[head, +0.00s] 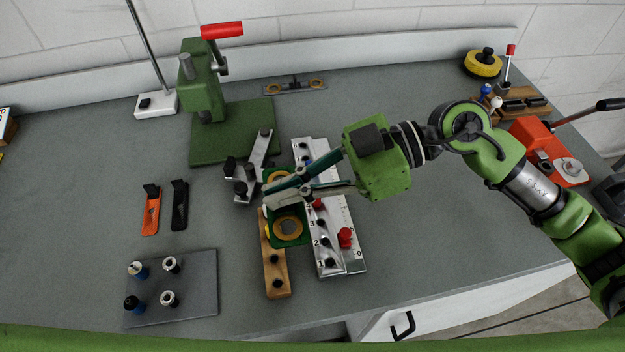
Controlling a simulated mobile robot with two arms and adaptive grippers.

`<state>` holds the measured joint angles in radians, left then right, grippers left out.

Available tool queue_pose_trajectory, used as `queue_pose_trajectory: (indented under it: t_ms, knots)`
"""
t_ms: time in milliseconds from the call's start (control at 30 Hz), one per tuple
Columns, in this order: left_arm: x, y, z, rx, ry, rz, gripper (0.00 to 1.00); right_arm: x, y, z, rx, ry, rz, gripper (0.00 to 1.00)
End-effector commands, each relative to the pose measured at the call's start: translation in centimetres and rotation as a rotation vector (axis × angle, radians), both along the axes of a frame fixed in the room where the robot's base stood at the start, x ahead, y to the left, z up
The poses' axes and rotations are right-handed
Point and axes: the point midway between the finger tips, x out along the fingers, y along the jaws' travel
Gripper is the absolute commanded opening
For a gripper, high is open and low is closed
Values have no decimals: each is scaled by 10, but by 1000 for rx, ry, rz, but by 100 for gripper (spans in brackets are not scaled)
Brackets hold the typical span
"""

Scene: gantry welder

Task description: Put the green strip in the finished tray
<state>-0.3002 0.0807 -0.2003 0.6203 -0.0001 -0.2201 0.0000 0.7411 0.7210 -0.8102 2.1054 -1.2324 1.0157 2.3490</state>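The green strip (287,239), with gold rings towards its ends, lies beside the silver numbered rail, between it and a wooden block with a black knob. My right gripper (266,197) reaches in from the right, its fingers across the middle of the strip and hiding part of it. The fingertips are close together; whether they hold the strip or are just above it is unclear. I cannot pick out a finished tray for certain. My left gripper is not in view.
The silver rail (326,235) and wooden block (275,268) flank the strip. A green press (205,90) stands behind. A grey strip (295,87) lies at the back. A grey plate with several knobs (195,308) is front left.

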Motion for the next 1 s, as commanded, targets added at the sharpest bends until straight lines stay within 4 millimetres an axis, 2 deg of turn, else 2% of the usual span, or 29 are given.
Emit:
queue_pose_trajectory:
  t_ms: [33,233,433,800,867,1000]
  knots:
    - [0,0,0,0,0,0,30,13,-4,-5,0,5,-6,0]
    - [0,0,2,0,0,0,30,60,-20,-26,2,5,-6,0]
    - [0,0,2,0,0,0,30,91,-31,-60,2,4,-3,0]
    - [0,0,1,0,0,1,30,116,-40,-94,1,3,-2,0]
    - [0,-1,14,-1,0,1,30,115,-40,-99,1,6,-2,0]
    - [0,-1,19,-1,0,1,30,115,-40,-115,2,1,0,0]
